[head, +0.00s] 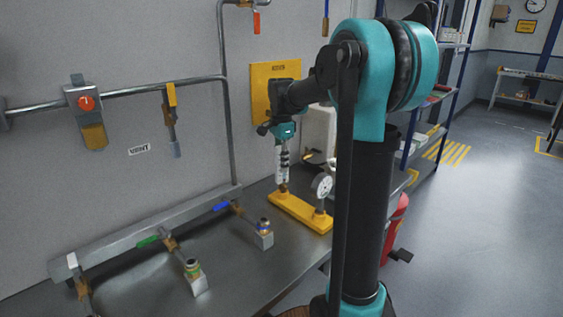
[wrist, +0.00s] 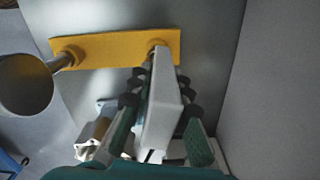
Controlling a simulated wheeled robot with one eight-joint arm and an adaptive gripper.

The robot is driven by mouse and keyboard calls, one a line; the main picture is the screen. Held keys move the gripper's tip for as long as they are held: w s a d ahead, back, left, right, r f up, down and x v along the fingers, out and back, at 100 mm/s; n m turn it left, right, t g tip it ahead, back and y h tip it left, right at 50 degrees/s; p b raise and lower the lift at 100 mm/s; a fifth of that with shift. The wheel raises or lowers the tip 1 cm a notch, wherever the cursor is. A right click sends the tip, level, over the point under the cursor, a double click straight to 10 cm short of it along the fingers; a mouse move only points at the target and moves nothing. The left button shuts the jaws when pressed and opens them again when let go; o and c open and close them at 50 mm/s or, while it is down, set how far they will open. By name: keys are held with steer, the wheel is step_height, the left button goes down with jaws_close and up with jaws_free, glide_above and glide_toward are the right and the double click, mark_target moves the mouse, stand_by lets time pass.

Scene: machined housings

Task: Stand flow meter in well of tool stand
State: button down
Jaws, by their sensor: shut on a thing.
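The flow meter (head: 283,168), a pale upright tube with dark fittings, is in my gripper (head: 284,146) in the head view. In the wrist view my gripper (wrist: 160,132) has its green-padded fingers on either side of the flow meter (wrist: 163,95). The yellow tool stand (head: 303,213) lies on the bench below; it also shows in the wrist view (wrist: 110,50). The flow meter's lower end meets the stand's left end in the head view, over or in a round collar. How deep it sits is hidden.
A round dial gauge (head: 322,185) stands at the stand's right end, close to the flow meter. A white box (head: 318,130) is behind. Pipe fittings (head: 195,277) stand on the bench to the left.

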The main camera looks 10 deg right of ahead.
steer(key=shift+f, duration=0.5)
steer(key=c, duration=1.3)
jaws_free()
steer(key=shift+c, duration=0.2)
step_height(320, 180, up, 12)
steer(key=shift+f, duration=0.1)
